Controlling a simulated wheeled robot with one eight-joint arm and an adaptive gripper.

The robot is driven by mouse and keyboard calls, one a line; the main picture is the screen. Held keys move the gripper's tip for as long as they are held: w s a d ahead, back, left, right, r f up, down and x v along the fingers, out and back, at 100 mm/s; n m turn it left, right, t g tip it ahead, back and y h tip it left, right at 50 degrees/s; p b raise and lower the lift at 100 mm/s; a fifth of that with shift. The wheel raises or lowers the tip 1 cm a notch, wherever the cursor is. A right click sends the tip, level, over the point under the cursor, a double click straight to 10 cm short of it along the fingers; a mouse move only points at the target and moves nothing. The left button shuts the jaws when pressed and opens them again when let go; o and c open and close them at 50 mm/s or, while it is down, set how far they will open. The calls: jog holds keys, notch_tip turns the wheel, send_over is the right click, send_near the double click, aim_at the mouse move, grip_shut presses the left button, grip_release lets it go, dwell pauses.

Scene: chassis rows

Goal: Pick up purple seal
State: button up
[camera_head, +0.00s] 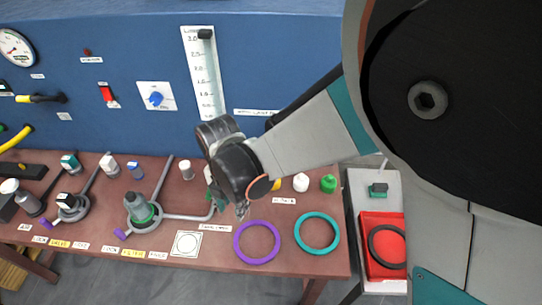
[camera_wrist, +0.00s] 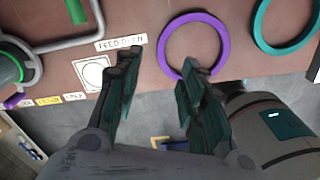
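The purple seal (camera_head: 257,226) is a flat ring lying on the brown bench near its front edge. It also shows in the wrist view (camera_wrist: 163,47), at the top middle. My gripper (camera_wrist: 155,75) is open, with its two dark green-padded fingers apart and nothing between them. In the head view my gripper (camera_head: 240,207) is above and left of the ring, partly hidden by my arm.
A teal ring (camera_head: 317,233) lies right of the purple seal. A white square plate (camera_head: 187,243) with a circle lies left of it. Pipes and valves (camera_head: 143,209) stand further left. A red tray (camera_head: 368,262) holding a black ring stands beyond the bench's right edge.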

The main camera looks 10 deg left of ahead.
jog(key=b, duration=0.2)
send_over(239, 232)
jog(key=f, duration=0.7)
jog(key=shift+w+a+f, duration=0.25)
jog(key=shift+w+f, duration=0.05)
jog(key=shift+s+d+f+b, duration=0.15)
jog(key=shift+f+b, duration=0.45)
jog(key=shift+f, duration=0.75)
jog(key=shift+s+d+f+b, duration=0.1)
jog(key=shift+f+b, duration=0.45)
jog(key=shift+f, duration=0.75)
jog(key=shift+r, duration=0.1)
jog(key=shift+c, duration=0.4)
grip_shut()
